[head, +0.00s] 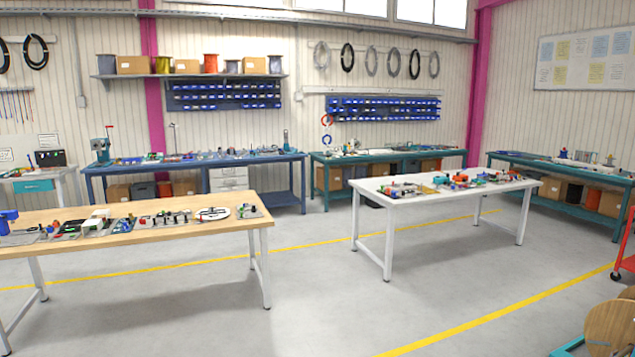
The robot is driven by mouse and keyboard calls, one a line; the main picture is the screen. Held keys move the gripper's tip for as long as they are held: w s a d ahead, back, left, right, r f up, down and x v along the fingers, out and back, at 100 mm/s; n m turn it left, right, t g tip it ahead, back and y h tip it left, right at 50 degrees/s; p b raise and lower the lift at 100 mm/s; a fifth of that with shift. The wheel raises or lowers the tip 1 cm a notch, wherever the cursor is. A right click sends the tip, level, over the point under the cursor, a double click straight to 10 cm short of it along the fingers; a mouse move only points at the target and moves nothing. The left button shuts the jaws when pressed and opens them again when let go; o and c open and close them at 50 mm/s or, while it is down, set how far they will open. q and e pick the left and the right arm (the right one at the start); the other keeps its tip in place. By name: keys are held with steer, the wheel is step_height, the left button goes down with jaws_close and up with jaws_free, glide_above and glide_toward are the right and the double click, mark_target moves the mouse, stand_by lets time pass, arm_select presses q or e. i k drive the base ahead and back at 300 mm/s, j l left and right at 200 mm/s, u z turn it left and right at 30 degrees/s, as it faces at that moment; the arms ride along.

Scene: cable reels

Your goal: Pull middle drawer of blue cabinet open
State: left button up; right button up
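I see no blue cabinet with a middle drawer that I can make out. A pale grey drawer unit (228,180) stands under the blue workbench (293,172) at the back wall, its drawers looking shut. A single teal drawer front (33,186) shows under a small white bench at the far left, also looking shut. Neither of my grippers shows in the head view.
A wooden-top table (180,231) with parts stands front left. A white table (415,199) with parts stands right of centre. A teal bench (560,172) lines the right side. Cable reels (610,325) and a red cart (627,240) are at the right edge. Grey floor (330,310) between is clear.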

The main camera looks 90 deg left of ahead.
mark_target(234, 181)
steer(key=u, duration=3.4)
steer(key=i+z, duration=0.15)
steer(key=i, duration=0.75)
steer(key=i+z, duration=0.1)
steer(key=i, duration=0.8)
steer(key=i+j+z, duration=0.15)
steer(key=i, duration=0.7)
steer(key=i+l+z, duration=0.15)
steer(key=i+z, duration=0.15)
steer(key=i, duration=0.4)
steer(key=i+z, duration=0.25)
steer(key=i, duration=0.45)
steer(key=i+j+z, duration=0.15)
steer(key=i+z, duration=0.15)
steer(key=i, duration=0.4)
steer(key=i+u, duration=0.2)
steer(key=i, duration=0.35)
steer(key=i+u, duration=0.2)
steer(key=i, duration=0.35)
steer(key=i+l+u, duration=0.25)
steer(key=i, duration=0.3)
steer(key=i+l+u, duration=0.2)
steer(key=i, duration=0.35)
steer(key=i+j+u, duration=0.15)
steer(key=i+u, duration=0.15)
steer(key=i, duration=0.6)
steer(key=i+l+u, duration=0.1)
steer(key=i+u, duration=0.15)
steer(key=i, duration=0.65)
